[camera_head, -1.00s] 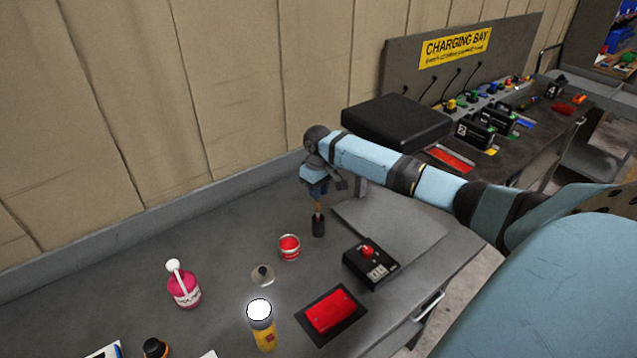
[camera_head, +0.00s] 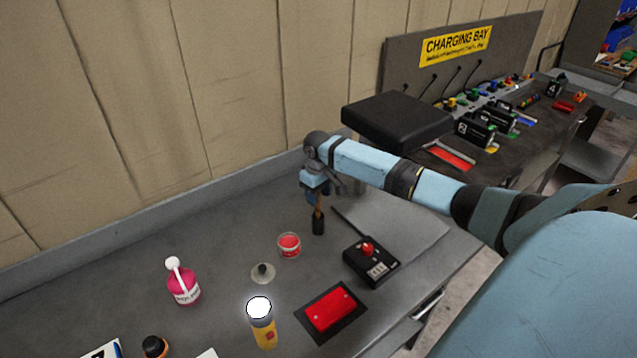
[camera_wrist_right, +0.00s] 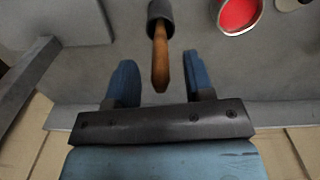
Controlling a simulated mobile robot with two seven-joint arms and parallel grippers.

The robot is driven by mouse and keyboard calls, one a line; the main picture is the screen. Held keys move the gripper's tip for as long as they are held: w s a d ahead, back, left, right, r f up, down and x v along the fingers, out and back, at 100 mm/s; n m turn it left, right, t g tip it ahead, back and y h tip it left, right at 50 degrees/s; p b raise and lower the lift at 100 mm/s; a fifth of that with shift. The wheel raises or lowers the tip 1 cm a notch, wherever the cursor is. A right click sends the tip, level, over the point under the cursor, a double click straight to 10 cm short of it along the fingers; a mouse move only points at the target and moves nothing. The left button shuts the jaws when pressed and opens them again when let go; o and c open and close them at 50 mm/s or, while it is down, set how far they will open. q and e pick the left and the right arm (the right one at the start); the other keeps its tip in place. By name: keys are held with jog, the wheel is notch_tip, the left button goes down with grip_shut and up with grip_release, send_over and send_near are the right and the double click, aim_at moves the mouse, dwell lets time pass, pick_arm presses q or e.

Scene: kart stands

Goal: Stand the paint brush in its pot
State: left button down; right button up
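The paint brush's wooden handle (camera_head: 318,207) stands up out of a small dark pot (camera_head: 318,227) on the grey bench. In the right wrist view the handle (camera_wrist_right: 161,62) rises from the dark pot (camera_wrist_right: 160,14), and the brush's lower end is hidden inside it. My right gripper (camera_wrist_right: 158,72) is open, with a blue finger on each side of the handle and a visible gap to each. In the head view my right gripper (camera_head: 316,188) is at the top of the handle and partly hides it. My left gripper is not in view.
A black switch box (camera_head: 371,263), red block (camera_head: 330,310), lit torch (camera_head: 262,328) and pink bottle (camera_head: 183,286) are also on the bench. The back left is clear.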

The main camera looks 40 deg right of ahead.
notch_tip(320, 180, up, 14)
jog(key=p, duration=0.1)
dwell(0.5)
jog(key=shift+f, duration=0.1)
dwell(0.7)
